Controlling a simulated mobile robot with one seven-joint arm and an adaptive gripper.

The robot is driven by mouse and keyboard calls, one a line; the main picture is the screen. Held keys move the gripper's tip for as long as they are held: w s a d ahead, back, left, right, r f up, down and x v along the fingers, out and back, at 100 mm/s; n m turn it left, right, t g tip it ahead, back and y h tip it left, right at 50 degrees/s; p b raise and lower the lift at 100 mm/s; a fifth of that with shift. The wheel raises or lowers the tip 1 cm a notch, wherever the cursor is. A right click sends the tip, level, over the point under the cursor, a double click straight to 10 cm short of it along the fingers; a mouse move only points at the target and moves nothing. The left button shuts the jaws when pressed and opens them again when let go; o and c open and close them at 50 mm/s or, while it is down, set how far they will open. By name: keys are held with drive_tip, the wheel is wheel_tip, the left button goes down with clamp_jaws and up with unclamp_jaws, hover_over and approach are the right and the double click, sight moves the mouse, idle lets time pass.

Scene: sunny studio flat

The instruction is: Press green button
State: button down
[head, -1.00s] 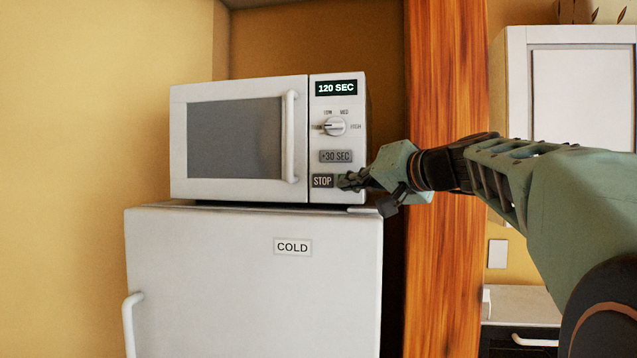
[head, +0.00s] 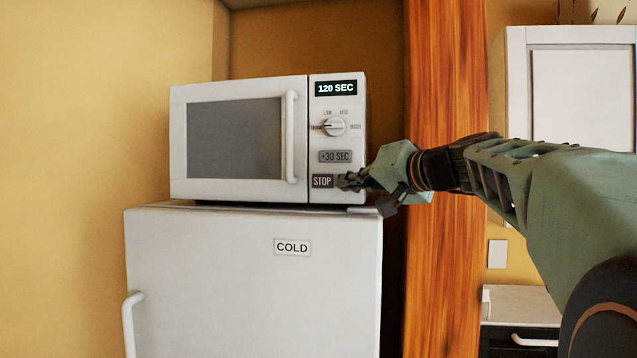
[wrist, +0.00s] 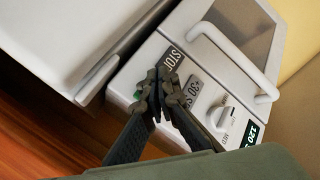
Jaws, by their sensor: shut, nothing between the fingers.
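The white microwave (head: 240,190) stands on top of a white fridge, its door closed. Its display (head: 336,88) reads 120 SEC. The STOP button (head: 322,181) is at the lower left of its panel. My gripper (head: 346,182) is shut and empty, its fingertips at the panel just right of STOP. In the wrist view, my fingertips (wrist: 166,82) are over the panel beside STOP (wrist: 172,58). A small green patch, likely the green button (wrist: 138,95), shows beside the fingers; the rest is hidden by them. I cannot tell whether the tips touch it.
The +30 SEC button (head: 336,156) and a dial (head: 334,126) sit above the fingertips. The fridge (head: 220,290) carries a COLD label. A wooden post (head: 445,290) stands just right of the microwave, behind my arm. A white cabinet (head: 580,90) is at the right.

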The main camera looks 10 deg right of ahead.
drive_tip(key=shift+w, duration=0.15)
drive_tip(key=shift+w+d, duration=0.1)
drive_tip(key=shift+w, duration=0.2)
